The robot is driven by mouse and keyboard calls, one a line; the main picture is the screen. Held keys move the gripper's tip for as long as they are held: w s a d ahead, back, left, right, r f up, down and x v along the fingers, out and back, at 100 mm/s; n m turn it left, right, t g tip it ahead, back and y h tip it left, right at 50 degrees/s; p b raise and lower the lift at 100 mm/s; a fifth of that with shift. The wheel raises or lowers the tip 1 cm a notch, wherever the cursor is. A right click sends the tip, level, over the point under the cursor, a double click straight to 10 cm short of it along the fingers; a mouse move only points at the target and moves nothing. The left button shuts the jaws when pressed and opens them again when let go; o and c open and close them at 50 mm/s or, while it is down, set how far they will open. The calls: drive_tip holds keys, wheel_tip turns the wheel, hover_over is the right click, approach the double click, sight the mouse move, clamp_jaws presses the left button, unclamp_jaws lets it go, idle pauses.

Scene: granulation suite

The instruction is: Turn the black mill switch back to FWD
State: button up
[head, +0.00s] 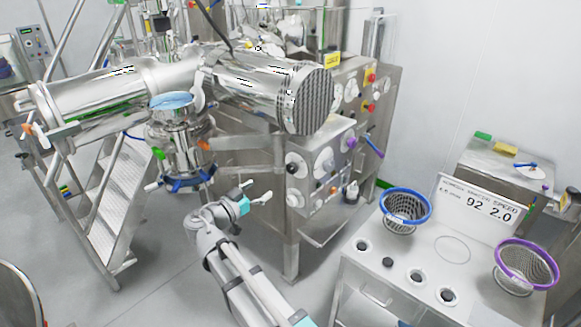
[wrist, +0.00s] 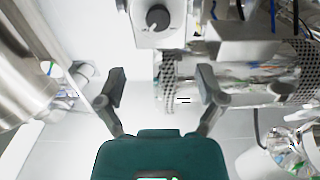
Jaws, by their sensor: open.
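I cannot read which is the mill switch, nor any FWD mark. In the wrist view, a black knob (wrist: 157,17) with a pale pointer mark sits on a light round plate at the top. My gripper (head: 252,196) is to the lower left of the panel, apart from it. In the wrist view, its two fingers (wrist: 161,80) are spread with nothing between them, below the knob.
A bench (head: 380,285) with a blue-rimmed basket (head: 405,207) and a purple-rimmed basket (head: 526,265) stands at right. Steel steps (head: 115,205) stand at left.

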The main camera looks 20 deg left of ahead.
sight(289, 169)
drive_tip(key=x, duration=1.3)
drive_tip(key=shift+w+d, duration=0.15)
drive_tip(key=shift+w, duration=0.25)
